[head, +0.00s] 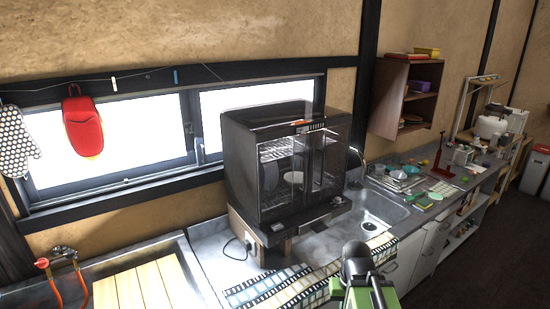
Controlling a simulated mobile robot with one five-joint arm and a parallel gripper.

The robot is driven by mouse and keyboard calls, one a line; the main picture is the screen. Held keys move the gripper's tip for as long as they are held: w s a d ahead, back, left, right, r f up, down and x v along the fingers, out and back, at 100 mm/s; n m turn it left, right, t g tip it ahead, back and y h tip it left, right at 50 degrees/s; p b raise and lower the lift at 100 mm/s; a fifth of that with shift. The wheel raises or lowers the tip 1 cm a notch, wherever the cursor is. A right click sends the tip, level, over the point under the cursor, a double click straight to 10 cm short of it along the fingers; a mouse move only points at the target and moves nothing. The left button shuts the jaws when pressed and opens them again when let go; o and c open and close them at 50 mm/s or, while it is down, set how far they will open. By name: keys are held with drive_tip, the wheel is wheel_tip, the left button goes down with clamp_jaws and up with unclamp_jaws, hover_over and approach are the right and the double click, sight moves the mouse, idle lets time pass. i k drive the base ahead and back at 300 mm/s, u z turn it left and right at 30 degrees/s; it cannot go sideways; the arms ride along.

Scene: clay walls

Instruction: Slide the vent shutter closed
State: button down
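A dark dish-dryer cabinet (262,150) with clear front doors stands on the counter left of the sink, in the head view. Wire racks and pale dishes show inside it. A dark ledge with small controls (337,201) runs along its lower front. A small orange strip (300,123) shows near its top front edge. I cannot make out a vent shutter for certain, nor whether it is open. My green and black arm rises at the bottom centre, in front of the cabinet and apart from it in the picture. I cannot make out its fingers.
The steel sink (378,212) is right of the cabinet, with dishes and small items beyond. A film-strip-patterned mat (275,290) lies in front. A wooden slatted board (140,292) and orange tap hose (55,283) are at lower left. Dark floor (490,265) is clear at right.

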sight(301, 129)
drive_tip(key=u, duration=0.85)
drive_tip(key=k, duration=0.5)
drive_tip(key=u, duration=0.45)
drive_tip(key=i, duration=1)
drive_tip(key=u, duration=0.05)
